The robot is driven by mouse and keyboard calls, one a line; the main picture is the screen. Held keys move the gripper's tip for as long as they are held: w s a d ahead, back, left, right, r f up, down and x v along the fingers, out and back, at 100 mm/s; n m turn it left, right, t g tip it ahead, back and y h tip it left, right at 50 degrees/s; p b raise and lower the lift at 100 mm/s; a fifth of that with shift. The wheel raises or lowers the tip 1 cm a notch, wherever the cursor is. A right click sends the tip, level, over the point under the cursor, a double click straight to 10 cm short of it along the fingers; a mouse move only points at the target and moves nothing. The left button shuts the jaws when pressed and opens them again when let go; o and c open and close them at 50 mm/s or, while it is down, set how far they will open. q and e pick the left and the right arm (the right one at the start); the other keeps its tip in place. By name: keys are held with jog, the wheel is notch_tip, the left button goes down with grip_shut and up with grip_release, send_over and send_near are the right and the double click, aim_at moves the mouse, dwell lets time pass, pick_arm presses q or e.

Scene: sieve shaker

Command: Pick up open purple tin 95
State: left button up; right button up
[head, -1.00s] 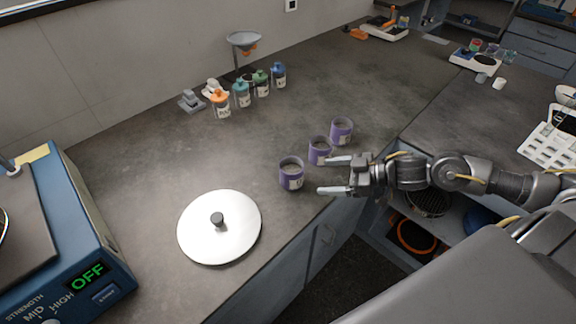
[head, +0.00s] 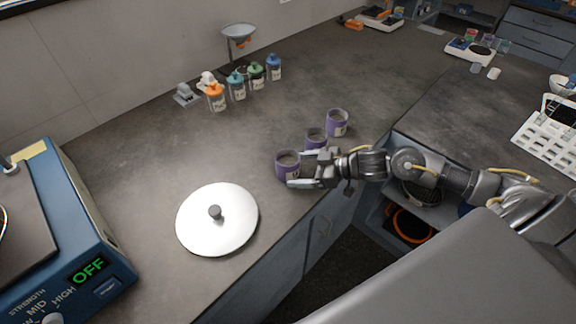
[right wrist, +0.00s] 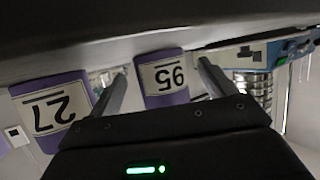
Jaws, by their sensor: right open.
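Open purple tin 95 (head: 287,163) stands upright near the counter's front edge, the nearest of three purple tins. Its label 95 shows upside down in the right wrist view (right wrist: 166,78), between the two fingers. My right gripper (head: 298,170) is open, with its fingers reaching to either side of tin 95 from the right. I cannot tell whether they touch it. Tin 27 (right wrist: 52,108) shows to the left in the right wrist view. My left gripper is not in view.
Two more purple tins, a middle one (head: 315,137) and a far one (head: 337,122), stand close behind. A round lid (head: 230,225) with a dark knob lies to the left. A blue shaker (head: 100,235) reads OFF. Several capped bottles (head: 238,90) stand at the back.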

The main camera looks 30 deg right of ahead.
jog(key=x, duration=0.3)
jog(key=shift+c, duration=0.4)
